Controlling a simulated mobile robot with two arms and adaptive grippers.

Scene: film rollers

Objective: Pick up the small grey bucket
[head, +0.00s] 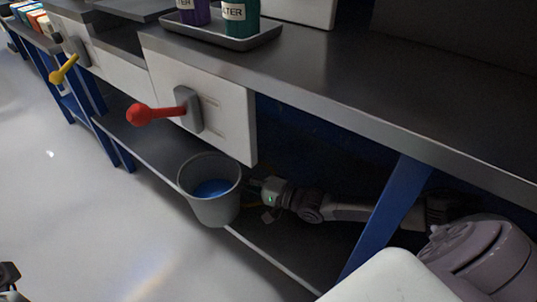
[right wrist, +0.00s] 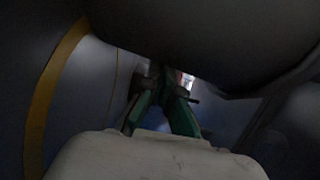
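The small grey bucket (head: 222,209) is at the front edge of the low shelf under the bench, with blue inside it. My right arm reaches in from the right under the bench. My right gripper (head: 254,188) is right beside the bucket's right wall; its fingertips are hidden or too dark to make out there. In the dark right wrist view, green fingers (right wrist: 168,96) point away close together, and I cannot tell whether they grip the rim. A dark part at the lower left edge of the head view may be my left gripper (head: 8,277); its fingers are not clear.
The bench drawer front with a red handle (head: 152,114) hangs just above the bucket. A grey tray (head: 222,39) with labelled bottles is on the bench top. The floor (head: 70,210) at left is clear.

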